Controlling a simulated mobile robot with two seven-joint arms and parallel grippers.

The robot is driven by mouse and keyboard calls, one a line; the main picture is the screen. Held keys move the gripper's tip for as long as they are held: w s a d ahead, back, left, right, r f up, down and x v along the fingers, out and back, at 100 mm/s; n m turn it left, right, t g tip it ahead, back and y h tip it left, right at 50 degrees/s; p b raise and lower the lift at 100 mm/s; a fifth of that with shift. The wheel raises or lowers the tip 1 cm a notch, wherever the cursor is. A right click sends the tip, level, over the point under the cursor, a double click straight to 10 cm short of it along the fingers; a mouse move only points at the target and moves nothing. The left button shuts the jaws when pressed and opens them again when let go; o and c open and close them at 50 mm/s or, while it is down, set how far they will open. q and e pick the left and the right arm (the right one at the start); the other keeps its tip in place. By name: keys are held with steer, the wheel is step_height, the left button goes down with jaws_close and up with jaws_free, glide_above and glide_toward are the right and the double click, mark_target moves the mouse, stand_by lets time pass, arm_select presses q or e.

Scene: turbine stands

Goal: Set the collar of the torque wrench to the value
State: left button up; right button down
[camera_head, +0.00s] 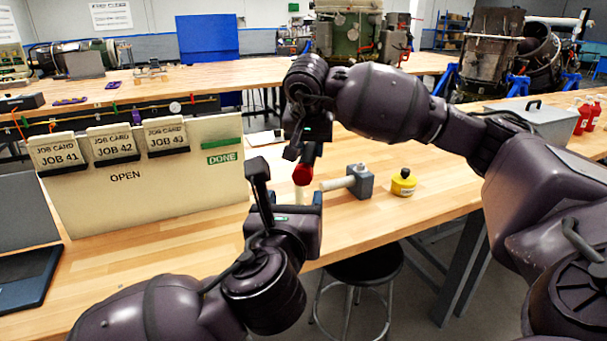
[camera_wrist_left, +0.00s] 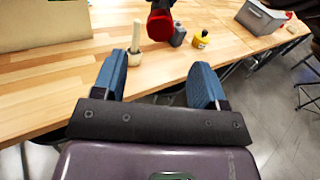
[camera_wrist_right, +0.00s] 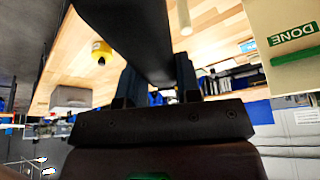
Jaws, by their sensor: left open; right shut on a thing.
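My right gripper (camera_head: 306,135) is shut on a dark bar-like tool, probably the torque wrench; its red end (camera_head: 303,174) points down above the bench. In the right wrist view the tool's dark body (camera_wrist_right: 135,30) runs between the fingers. The red end also shows in the left wrist view (camera_wrist_left: 160,22), ahead of my left gripper. My left gripper (camera_head: 290,198) is open and empty, below the red end and apart from it. Its two blue fingers stand wide apart in the left wrist view (camera_wrist_left: 157,75). No collar scale or value is readable.
A board (camera_head: 150,190) with cards JOB 41, JOB 42 and JOB 43 stands left. A grey case (camera_head: 535,120) and red bottles (camera_head: 583,117) are right.

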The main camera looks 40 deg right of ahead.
mark_target(302, 178)
arm_select(q)
steer(key=shift+m, duration=0.3)
steer(key=shift+x, duration=3.65)
